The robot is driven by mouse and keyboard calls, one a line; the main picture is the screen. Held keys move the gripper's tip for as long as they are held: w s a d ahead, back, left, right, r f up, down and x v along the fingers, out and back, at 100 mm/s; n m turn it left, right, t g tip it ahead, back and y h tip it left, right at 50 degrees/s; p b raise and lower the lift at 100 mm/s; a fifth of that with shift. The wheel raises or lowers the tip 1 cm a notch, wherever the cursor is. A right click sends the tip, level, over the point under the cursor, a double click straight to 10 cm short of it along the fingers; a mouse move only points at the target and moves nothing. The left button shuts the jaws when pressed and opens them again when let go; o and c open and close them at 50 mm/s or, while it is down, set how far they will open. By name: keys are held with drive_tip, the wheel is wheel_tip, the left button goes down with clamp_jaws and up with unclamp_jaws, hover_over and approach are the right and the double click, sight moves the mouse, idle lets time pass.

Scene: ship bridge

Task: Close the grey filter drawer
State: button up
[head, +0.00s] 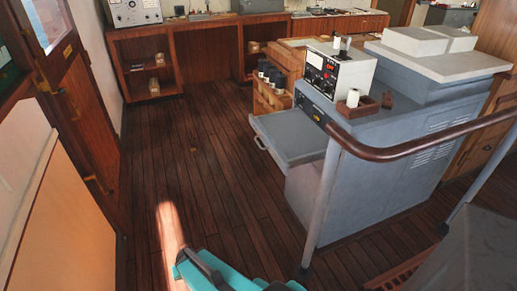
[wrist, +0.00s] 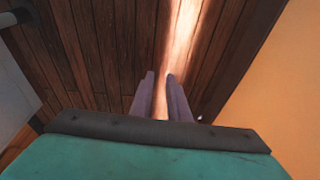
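The grey filter drawer (head: 292,134) stands pulled out from the left side of the grey console (head: 385,150) in the head view.
A wooden handrail (head: 420,147) on a grey post (head: 321,205) runs in front of the console. Wooden drawers (head: 270,98) with dark cups stand behind the grey drawer. A wood-panelled wall and door (head: 75,110) are at left. The plank floor (head: 190,150) between is clear.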

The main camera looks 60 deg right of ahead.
drive_tip(key=w+d+r+m+t+h+b, duration=0.1)
drive_tip(key=w+d+r+m+t+h, duration=0.15)
drive_tip(key=d, duration=0.45)
drive_tip(key=w+d+r+m+t+h+b, duration=0.1)
drive_tip(key=w+d+r+m+t, duration=0.15)
drive_tip(key=d, duration=0.45)
drive_tip(key=m+t+h+b, duration=0.4)
drive_tip(key=m+h, duration=0.6)
drive_tip(key=h, duration=0.2)
approach(258, 143)
drive_tip(key=s+a+f, duration=0.1)
drive_tip(key=s+a, duration=0.1)
drive_tip(key=shift+a+f, duration=0.2)
drive_tip(key=shift+w+d+f+t+b, duration=0.15)
drive_tip(key=shift+w+d+t+b, duration=0.15)
drive_tip(key=shift+b, duration=0.45)
drive_tip(key=shift+b+x, duration=1.85)
drive_tip(key=shift+x, duration=4.7)
